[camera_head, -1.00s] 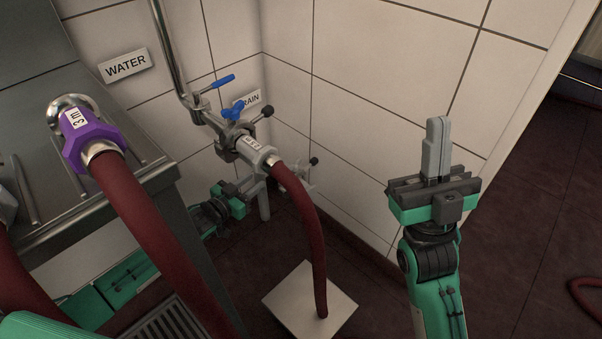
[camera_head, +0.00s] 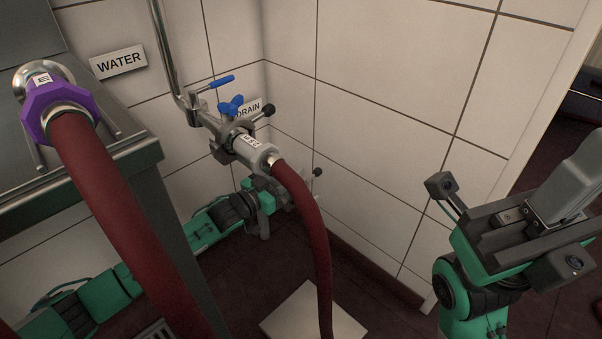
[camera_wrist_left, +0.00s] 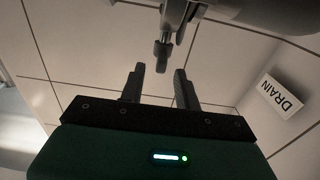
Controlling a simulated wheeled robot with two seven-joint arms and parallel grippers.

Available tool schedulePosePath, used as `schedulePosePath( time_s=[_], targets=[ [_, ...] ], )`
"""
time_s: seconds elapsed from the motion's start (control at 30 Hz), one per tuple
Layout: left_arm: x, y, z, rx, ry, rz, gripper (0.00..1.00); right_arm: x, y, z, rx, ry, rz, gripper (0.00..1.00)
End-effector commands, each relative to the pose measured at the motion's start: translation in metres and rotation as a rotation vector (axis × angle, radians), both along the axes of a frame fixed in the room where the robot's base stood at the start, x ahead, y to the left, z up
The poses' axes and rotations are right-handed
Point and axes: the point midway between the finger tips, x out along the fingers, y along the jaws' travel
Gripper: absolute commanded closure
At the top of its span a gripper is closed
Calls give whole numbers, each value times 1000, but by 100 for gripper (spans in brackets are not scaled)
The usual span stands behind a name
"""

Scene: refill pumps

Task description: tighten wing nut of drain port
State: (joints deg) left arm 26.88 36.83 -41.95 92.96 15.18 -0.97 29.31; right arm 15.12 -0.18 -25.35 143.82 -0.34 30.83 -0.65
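The drain port clamp (camera_head: 222,150) sits on the steel pipe by the corner, with a blue wing nut (camera_head: 232,105) on top. A grey coupling (camera_head: 255,153) with a red hose (camera_head: 310,215) joins it at the front. My left gripper (camera_head: 297,190) is below the port, partly hidden behind the hose. In the left wrist view, its two fingers (camera_wrist_left: 158,84) are apart and empty. A dark stem (camera_wrist_left: 163,52) hangs just beyond the gap between the tips; I cannot tell which part it is. My right gripper (camera_head: 580,170) is at the right, away from the port, fingers together.
A blue lever (camera_head: 214,83) is above the wing nut. A steel counter (camera_head: 90,185) and a purple coupling (camera_head: 48,108) with a thick red hose are at the left. A pale floor plate (camera_head: 305,315) lies below.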

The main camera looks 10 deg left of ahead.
Motion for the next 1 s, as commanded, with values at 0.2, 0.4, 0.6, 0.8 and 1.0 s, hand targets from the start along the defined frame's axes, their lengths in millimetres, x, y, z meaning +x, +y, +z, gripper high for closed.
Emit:
schedulePosePath(
  time_s=[0.2, 0.4, 0.6, 0.8, 1.0],
  targets=[
    [29, -20, -3, 1, -2, 0, 67, -2, -2, 1, 19, -23, 5, 100],
    [47, -32, -2, 1, -1, 0, 67, -3, -4, 5, 31, -35, 8, 100],
    [54, -36, 0, 1, 0, 0, 67, -4, -5, 8, 37, -41, 9, 100],
    [54, -37, 0, 1, 0, 0, 67, -4, -5, 9, 38, -40, 10, 100],
    [54, -36, 0, 1, 0, 0, 97, -4, -5, 9, 38, -40, 10, 100]
  ],
)
